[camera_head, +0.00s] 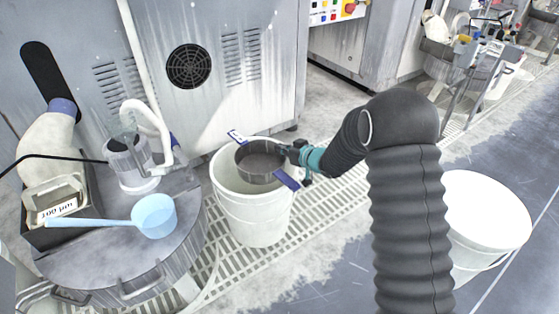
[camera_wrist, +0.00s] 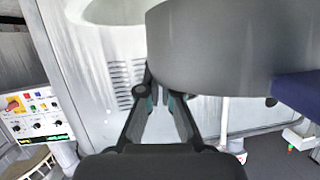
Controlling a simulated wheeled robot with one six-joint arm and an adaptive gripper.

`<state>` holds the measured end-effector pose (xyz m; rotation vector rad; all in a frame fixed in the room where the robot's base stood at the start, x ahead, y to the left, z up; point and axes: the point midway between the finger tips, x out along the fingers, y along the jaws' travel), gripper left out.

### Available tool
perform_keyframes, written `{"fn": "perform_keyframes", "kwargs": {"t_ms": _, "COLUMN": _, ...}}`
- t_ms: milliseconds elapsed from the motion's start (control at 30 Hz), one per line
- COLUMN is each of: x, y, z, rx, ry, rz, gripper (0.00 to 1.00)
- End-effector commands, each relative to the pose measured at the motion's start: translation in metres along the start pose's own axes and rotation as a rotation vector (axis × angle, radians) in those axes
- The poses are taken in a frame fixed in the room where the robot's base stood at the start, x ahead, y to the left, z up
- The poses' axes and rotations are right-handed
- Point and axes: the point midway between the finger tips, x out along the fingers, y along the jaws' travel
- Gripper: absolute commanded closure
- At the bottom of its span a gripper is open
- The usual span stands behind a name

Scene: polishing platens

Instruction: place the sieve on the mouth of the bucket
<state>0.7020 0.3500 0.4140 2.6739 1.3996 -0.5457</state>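The sieve (camera_head: 258,176) is a round grey pan with blue-ended handles at its upper left and lower right. It appears over the right and back part of the mouth of a white bucket (camera_head: 252,222); I cannot tell whether it touches the rim. My gripper (camera_head: 289,152) is at the sieve's right side, its fingers closed on the sieve's edge. In the wrist view the sieve's grey wall (camera_wrist: 230,50) fills the upper right, and my gripper's fingertips (camera_wrist: 164,95) converge at its lower left edge. The fingertip contact is partly hidden.
A round metal platen (camera_head: 110,258) at left carries a light blue ladle (camera_head: 153,216), a white pitcher (camera_head: 130,165) and a dark bin (camera_head: 38,232). A white lidded drum (camera_head: 485,215) stands at right. A grey machine cabinet (camera_head: 225,100) is close behind the bucket. Floor grating runs beneath.

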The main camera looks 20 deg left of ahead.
Motion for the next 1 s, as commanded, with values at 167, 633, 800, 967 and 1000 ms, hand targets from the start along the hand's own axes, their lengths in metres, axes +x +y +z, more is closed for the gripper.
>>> {"fn": "perform_keyframes", "kwargs": {"t_ms": 167, "x": 0.011, "y": -0.002, "z": 0.003, "rx": 0.0, "ry": 0.002, "rz": -0.001, "gripper": 1.0}}
{"fn": "perform_keyframes", "kwargs": {"t_ms": 633, "x": 0.025, "y": 0.001, "z": 0.039, "rx": 0.0, "ry": 0.002, "rz": 0.0, "gripper": 1.0}}
{"fn": "perform_keyframes", "kwargs": {"t_ms": 800, "x": 0.025, "y": 0.001, "z": 0.04, "rx": 0.0, "ry": 0.0, "rz": 0.0, "gripper": 0.78}}
{"fn": "perform_keyframes", "kwargs": {"t_ms": 967, "x": 0.025, "y": 0.001, "z": 0.04, "rx": 0.0, "ry": 0.0, "rz": 0.0, "gripper": 0.69}}
{"fn": "perform_keyframes", "kwargs": {"t_ms": 1000, "x": 0.025, "y": 0.001, "z": 0.04, "rx": 0.0, "ry": 0.0, "rz": 0.0, "gripper": 0.69}}
